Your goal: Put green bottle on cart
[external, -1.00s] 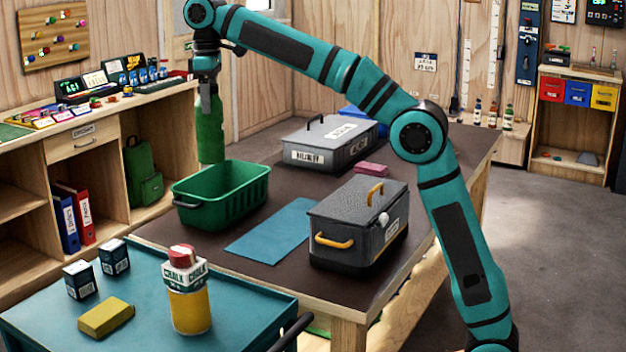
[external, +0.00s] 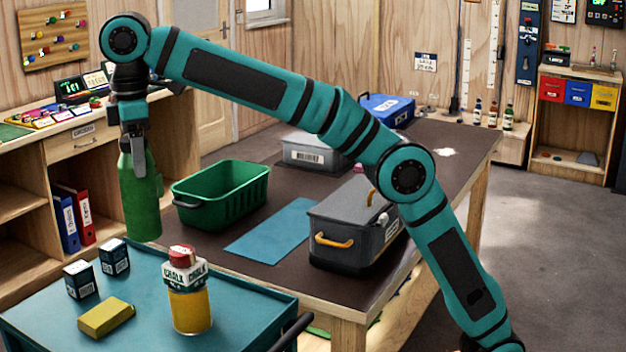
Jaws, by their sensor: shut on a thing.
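My gripper (external: 139,160) is shut on the green bottle (external: 141,205), around its upper part. The bottle hangs upright, with its bottom in the air near the back edge of the cart in the picture. The cart (external: 245,318) is the teal-topped one at the front left, with a dark handle at its right. It carries a yellow chalk container (external: 190,310), two small dark boxes (external: 79,280) (external: 114,256) and a yellow block (external: 106,319). The exact height of the bottle above the cart is hard to tell.
The brown table behind the cart holds a green bin (external: 222,200), a blue mat (external: 270,231), a dark toolbox (external: 345,245) and a grey case (external: 310,152). The cart's middle and right-back surface look clear. Wooden shelves (external: 20,191) stand at the left.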

